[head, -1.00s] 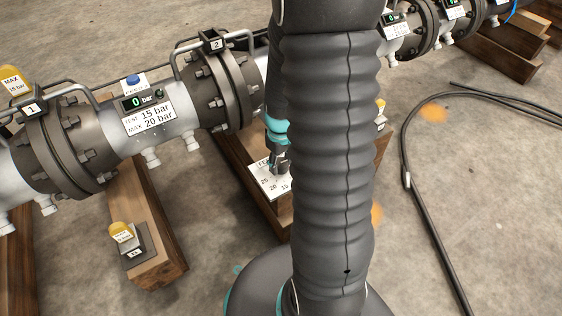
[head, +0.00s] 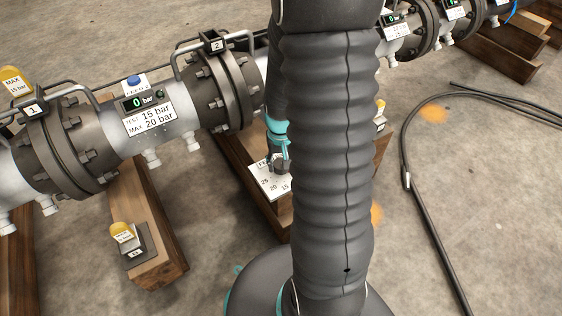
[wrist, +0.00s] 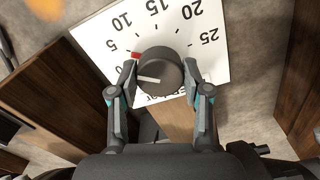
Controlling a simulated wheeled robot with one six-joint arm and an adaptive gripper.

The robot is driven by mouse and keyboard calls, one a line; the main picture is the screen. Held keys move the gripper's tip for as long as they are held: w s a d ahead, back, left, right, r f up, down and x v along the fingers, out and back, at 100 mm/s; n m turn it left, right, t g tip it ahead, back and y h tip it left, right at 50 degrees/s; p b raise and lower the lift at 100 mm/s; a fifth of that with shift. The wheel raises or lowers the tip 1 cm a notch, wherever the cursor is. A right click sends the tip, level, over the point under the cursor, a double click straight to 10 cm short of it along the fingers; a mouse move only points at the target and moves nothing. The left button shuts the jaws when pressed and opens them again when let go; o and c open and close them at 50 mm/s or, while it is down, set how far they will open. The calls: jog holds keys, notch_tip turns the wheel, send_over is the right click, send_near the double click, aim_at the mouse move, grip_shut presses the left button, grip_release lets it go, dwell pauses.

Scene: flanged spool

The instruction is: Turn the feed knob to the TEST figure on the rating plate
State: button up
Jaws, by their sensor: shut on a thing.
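The round dark grey feed knob (wrist: 158,68) sits on a white dial plate (wrist: 215,68) in the wrist view. My gripper (wrist: 160,82) is shut on the knob, one finger on each side. In the head view my gripper (head: 279,162) is over the dial plate (head: 258,177), partly hidden by my arm. The rating plate (head: 150,118) reads TEST 15 bar, MAX 20 bar.
A display (head: 141,102) on the pipe reads 0 bar. A blue button (head: 133,81) stands behind it. A black hose (head: 408,150) lies on the floor at right.

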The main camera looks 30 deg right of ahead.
jog(key=m, duration=0.3)
jog(key=shift+m, duration=2.2)
jog(key=o, duration=1.2)
jog(key=shift+c, duration=0.2)
notch_tip(320, 180, up, 12)
